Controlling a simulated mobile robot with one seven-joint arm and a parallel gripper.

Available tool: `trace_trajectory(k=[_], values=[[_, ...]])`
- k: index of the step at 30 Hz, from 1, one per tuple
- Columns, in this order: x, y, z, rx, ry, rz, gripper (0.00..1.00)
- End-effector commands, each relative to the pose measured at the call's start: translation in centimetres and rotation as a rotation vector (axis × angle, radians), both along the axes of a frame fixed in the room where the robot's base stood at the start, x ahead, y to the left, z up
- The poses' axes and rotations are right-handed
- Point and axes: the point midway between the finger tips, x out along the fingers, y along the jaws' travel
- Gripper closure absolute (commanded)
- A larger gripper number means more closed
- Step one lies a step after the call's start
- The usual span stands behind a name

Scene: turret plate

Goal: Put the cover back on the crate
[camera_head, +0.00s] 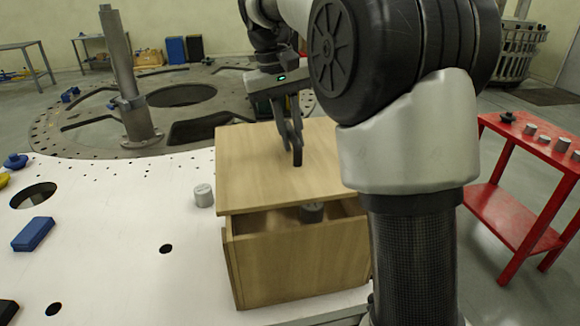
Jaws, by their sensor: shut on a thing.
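The wooden crate (302,266) stands on the white plate, right of the picture's middle bottom. Its front part is open on top, and a grey cylinder (312,212) shows in the opening. The wooden cover (255,165) lies over the crate's rear part, with its front edge short of the crate's front wall. Whether it rests on the crate or is held just above it, I cannot tell. My gripper (297,160) is above the cover, shut on a small dark knob at the cover's middle. My arm hides the cover's right side and the crate's right edge.
A grey cylinder (203,195) stands on the white plate (120,230) left of the crate. A blue block (34,234) lies farther left. A metal post (120,80) rises behind. A red table (520,190) with small parts stands at right.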

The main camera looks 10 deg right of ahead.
Motion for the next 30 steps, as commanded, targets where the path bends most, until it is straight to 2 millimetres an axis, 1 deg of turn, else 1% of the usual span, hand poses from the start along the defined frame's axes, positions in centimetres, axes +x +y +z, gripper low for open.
trace_trajectory(k=[1, 3, 11, 15, 18, 29, 30], values=[[0.0, 0.0, -0.8, -0.001, -0.001, -0.001, 1.0], [0.0, 0.0, -1.7, -0.001, -0.003, 0.0, 1.0], [0.0, 0.0, -3.5, -0.001, -0.002, -0.001, 1.0], [0.0, 0.0, -5.4, -0.001, -0.002, 0.0, 1.0], [0.0, 0.0, -6.4, -0.001, -0.003, 0.0, 1.0], [0.1, 0.0, -6.8, -0.001, -0.004, 0.0, 1.0], [0.0, 0.0, -6.8, 0.0, -0.001, -0.001, 0.79]])
